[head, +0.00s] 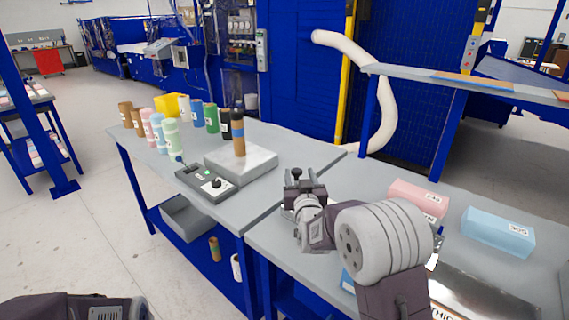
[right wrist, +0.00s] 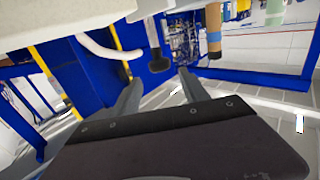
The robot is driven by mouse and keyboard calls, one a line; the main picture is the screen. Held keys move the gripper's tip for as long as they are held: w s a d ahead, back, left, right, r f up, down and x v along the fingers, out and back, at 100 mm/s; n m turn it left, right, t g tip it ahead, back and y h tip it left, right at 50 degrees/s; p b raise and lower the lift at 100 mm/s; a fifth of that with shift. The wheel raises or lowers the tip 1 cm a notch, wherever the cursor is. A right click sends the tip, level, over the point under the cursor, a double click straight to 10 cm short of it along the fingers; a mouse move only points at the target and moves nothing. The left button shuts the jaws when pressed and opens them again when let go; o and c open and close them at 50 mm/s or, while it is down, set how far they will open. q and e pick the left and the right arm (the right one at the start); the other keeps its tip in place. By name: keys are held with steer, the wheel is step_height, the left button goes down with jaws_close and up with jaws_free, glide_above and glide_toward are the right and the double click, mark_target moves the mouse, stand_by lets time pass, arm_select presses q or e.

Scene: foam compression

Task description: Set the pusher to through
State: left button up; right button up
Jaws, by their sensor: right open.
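My right gripper (head: 302,192) reaches over the grey tables near the seam between them. In the right wrist view its two fingers (right wrist: 158,90) stand apart with nothing between them. A dark knob on a short stem (right wrist: 156,62) shows just beyond the fingers in that tilted view; it seems apart from them. A small dark knob also shows at the gripper's far side in the head view (head: 296,172). I cannot tell for certain whether this is the pusher. Only a dark part of my left arm shows at the lower left; its gripper is out of view.
A control box (head: 205,183) with a black knob lies on the left table, beside a grey block (head: 240,162) bearing a brown tube (head: 239,142). Several coloured rolls stand behind. Pink (head: 418,199) and blue (head: 498,232) foam blocks lie on the right table.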

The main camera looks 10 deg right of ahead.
step_height(320, 180, down, 2)
steer(key=shift+f, duration=0.1)
steer(key=w+r+p, duration=0.1)
steer(key=p, duration=0.1)
steer(key=w+p, duration=0.1)
steer(key=p, duration=0.1)
steer(key=shift+w+r, duration=0.25)
steer(key=shift+r, duration=0.1)
steer(key=w, duration=0.5)
steer(key=shift+d+f+p, duration=0.3)
steer(key=shift+d+f, duration=0.05)
steer(key=shift+f, duration=0.05)
arm_select(q)
steer(key=r, duration=0.2)
steer(key=s+r, duration=0.1)
steer(key=r, duration=0.1)
steer(key=shift+s+a, duration=0.15)
arm_select(e)
steer(key=shift+s+r, duration=0.1)
jaws_close()
